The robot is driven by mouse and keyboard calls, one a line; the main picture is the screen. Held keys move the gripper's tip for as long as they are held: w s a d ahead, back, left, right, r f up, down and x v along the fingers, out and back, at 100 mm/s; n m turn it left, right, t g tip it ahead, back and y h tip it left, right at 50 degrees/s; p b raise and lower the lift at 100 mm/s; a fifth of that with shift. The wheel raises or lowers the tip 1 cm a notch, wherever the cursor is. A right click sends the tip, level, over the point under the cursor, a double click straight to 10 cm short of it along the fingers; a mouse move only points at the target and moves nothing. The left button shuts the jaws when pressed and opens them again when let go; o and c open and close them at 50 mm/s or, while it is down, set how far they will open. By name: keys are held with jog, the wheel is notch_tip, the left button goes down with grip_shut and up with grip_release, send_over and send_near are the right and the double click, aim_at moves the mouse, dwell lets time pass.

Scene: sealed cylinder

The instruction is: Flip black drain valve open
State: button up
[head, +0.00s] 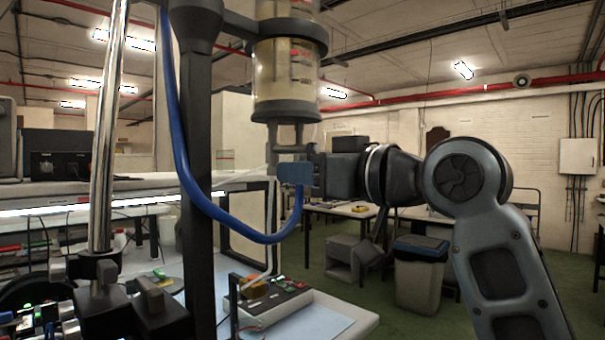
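A clear cylinder (284,78) with yellowish liquid and red marks hangs in a dark frame at the upper middle. My gripper (298,172) reaches in from the right, just below the fitting. A blue-grey block at its tip hides part of the valve area. Whether the fingers touch the valve, and how far apart they are, I cannot tell. The valve lever's position is not clear.
A blue hose (205,205) loops from the frame's top down and up to just below my gripper. A dark post (198,150) and a metal rod (105,140) stand left. A control box (268,303) sits on the bench below. A bin (420,275) stands behind my arm.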

jog(key=shift+o, duration=1)
jog(key=b+v, duration=0.1)
jog(key=v, duration=0.6)
jog(key=shift+s+d, duration=0.25)
jog(key=shift+d, duration=0.1)
jog(key=shift+f, duration=0.1)
